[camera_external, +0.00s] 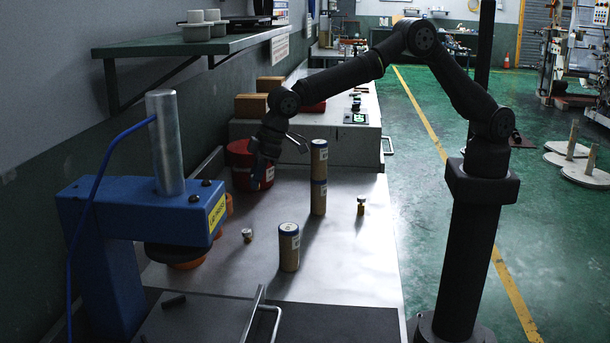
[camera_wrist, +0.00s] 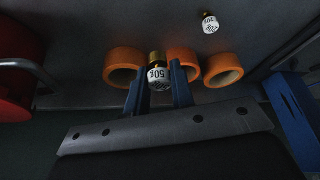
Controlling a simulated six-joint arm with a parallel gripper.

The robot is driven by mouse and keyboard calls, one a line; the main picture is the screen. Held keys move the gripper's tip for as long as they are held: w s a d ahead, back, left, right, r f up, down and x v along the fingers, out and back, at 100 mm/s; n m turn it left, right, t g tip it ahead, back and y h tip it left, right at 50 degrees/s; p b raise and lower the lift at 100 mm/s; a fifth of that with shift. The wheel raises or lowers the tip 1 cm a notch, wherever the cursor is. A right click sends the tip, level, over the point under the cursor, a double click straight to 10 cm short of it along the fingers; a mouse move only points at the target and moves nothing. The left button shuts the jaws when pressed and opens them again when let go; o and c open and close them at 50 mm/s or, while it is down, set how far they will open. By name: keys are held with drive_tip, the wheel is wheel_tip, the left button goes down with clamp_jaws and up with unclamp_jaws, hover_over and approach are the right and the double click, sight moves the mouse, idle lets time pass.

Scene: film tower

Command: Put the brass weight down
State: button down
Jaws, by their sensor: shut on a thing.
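My gripper (camera_external: 258,172) is beside the red container in the external view. In the wrist view its two blue fingers (camera_wrist: 159,92) are shut on a brass weight (camera_wrist: 158,74) with a white band marked 50g. The held weight cannot be made out in the external view. A second, smaller weight (camera_wrist: 209,22) stands apart on the metal surface in the wrist view. Two small weights stand on the table in the external view, one near the blue press (camera_external: 247,235) and one to the right of the stacked rolls (camera_external: 361,205).
Two tan rolls stand stacked (camera_external: 318,178) on the metal table (camera_external: 345,265); a single roll (camera_external: 289,247) stands nearer. A red container (camera_external: 240,160) is behind my gripper. A blue press (camera_external: 140,215) stands left.

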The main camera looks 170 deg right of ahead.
sight(251, 223)
wheel_tip(251, 223, down, 10)
drive_tip(key=shift+s+d+r, duration=0.1)
drive_tip(key=shift+s+d, duration=0.05)
idle(0.3)
drive_tip(key=shift+f, duration=0.2)
drive_tip(key=c, duration=1.2)
unclamp_jaws()
drive_tip(key=shift+c, duration=0.2)
drive_tip(key=shift+r, duration=0.1)
drive_tip(key=v, duration=1.2)
